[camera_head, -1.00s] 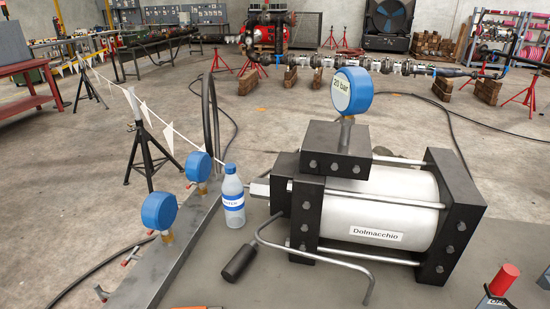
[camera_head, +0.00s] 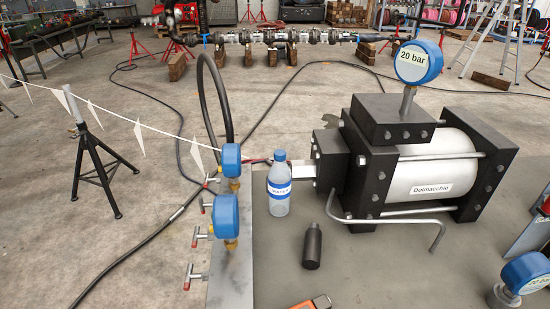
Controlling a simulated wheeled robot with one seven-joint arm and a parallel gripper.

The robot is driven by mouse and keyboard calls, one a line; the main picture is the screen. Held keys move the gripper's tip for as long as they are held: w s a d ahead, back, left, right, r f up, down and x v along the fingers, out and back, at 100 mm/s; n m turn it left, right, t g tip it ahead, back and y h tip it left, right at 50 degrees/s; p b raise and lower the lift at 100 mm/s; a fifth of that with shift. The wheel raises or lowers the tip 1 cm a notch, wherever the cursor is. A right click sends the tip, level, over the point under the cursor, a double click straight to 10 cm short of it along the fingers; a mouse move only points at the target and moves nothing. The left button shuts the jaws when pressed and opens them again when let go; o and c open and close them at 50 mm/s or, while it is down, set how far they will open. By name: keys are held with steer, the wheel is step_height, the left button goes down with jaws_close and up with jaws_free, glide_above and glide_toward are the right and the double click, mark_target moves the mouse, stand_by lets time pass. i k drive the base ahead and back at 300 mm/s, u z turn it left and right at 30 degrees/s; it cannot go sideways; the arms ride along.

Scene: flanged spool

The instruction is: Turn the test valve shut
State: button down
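Several small valves with T-shaped handles stick out from the left side of a grey metal manifold (camera_head: 232,285) at the table's left edge. One valve (camera_head: 194,274) is nearest, another valve (camera_head: 198,237) sits by the front blue gauge (camera_head: 225,216), and more valves (camera_head: 210,182) are farther back by the rear blue gauge (camera_head: 230,160). No label shows which is the test valve, and I cannot tell whether any is open or shut. My gripper is not in view.
A water bottle (camera_head: 279,188) stands right of the manifold. An orange item (camera_head: 318,302) lies at the bottom edge. A black stand (camera_head: 97,170) holds a flag line left.

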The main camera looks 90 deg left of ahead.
mark_target(207, 180)
steer(key=u, duration=3.25)
steer(key=k, duration=0.35)
steer(key=u, duration=1.65)
steer(key=i, duration=1.5)
steer(key=z, duration=1.1)
steer(key=i, duration=0.85)
steer(key=z, duration=0.95)
steer(key=i, duration=0.2)
steer(key=z, duration=0.2)
